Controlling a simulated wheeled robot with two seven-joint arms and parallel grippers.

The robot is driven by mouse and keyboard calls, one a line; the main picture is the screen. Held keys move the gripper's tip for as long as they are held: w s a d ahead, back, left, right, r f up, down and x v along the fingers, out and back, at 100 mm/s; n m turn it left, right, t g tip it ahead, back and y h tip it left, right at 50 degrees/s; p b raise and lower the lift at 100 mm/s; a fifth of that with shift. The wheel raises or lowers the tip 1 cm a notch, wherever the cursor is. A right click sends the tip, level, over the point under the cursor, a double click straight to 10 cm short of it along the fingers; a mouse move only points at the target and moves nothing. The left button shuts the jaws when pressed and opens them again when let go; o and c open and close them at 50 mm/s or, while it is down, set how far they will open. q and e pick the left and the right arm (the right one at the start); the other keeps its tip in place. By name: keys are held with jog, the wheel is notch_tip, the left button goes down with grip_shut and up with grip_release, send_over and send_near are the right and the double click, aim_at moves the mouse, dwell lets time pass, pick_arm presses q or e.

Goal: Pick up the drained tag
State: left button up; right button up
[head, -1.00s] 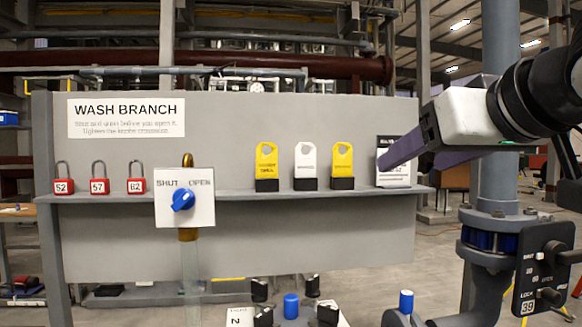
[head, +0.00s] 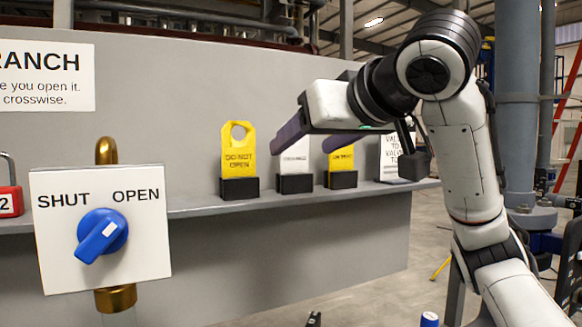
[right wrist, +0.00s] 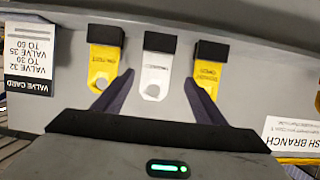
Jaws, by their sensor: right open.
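The white tag (head: 295,160), its small lettering partly covered and seeming to read drained, stands upright in a black holder on the grey shelf between two yellow tags. My right gripper (head: 302,146) is open in front of it, with one purple finger overlapping the white tag and the other overlapping the right yellow tag. In the right wrist view, which is upside down, the white tag (right wrist: 155,75) shows between the two open fingers (right wrist: 159,77). I cannot tell whether the fingers touch it. My left gripper is out of view.
A yellow DO NOT OPEN tag (head: 238,165) stands left of the white tag, and another yellow tag (head: 342,160) stands right. A white valve card (head: 394,160) is at the shelf's right end. A blue knob (head: 102,235) on a SHUT/OPEN plate is nearer, at left.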

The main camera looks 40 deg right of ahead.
aim_at(295, 149)
jog(key=shift+x, duration=0.8)
jog(key=shift+w+d, duration=0.2)
jog(key=shift+w, duration=0.05)
jog(key=x, duration=0.3)
jog(key=shift+w+d+r+p, duration=0.15)
jog(key=shift+w+d+p, duration=0.15)
jog(key=shift+d+p, duration=0.1)
jog(key=shift+w+d, duration=0.1)
jog(key=shift+w, duration=0.35)
jog(key=c, duration=1)
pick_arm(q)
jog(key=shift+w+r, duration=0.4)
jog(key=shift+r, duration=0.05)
pick_arm(e)
jog(key=shift+c, duration=0.6)
